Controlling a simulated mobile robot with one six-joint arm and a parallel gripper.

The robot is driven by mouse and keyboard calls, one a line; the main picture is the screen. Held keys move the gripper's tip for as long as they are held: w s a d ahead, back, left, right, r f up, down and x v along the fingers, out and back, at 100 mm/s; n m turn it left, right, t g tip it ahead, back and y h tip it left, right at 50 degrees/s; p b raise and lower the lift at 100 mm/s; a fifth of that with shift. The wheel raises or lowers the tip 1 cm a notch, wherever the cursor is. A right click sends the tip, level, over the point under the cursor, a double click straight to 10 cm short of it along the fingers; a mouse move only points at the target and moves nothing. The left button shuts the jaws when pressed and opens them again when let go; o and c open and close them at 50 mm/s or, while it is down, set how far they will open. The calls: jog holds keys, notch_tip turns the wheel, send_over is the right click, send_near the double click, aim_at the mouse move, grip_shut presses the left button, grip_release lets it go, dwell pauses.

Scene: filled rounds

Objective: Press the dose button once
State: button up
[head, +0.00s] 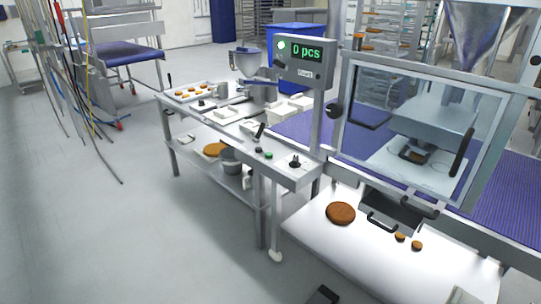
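No button readably marked as dose shows in the head view. A sloped grey control panel (284,174) at the near end of the long steel table carries a green button (268,155), a dark button (258,150) and a black knob on a white plate (295,162). Above it a grey display box (290,70) on a post reads "0 pcs" in green, with a lit green lamp (281,45). A small label on the box is too small to read surely. My gripper cannot be made out in this view, so its distance to the buttons is not seen.
A clear-fronted guard (400,80) with black handles stands at right. Before it a white surface (320,240) holds a large brown round (341,213) and two small ones. A dark block (322,295) shows at the bottom edge. The floor at left (110,230) is open; hoses hang beyond.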

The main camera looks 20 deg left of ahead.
grip_shut()
dwell(1.8)
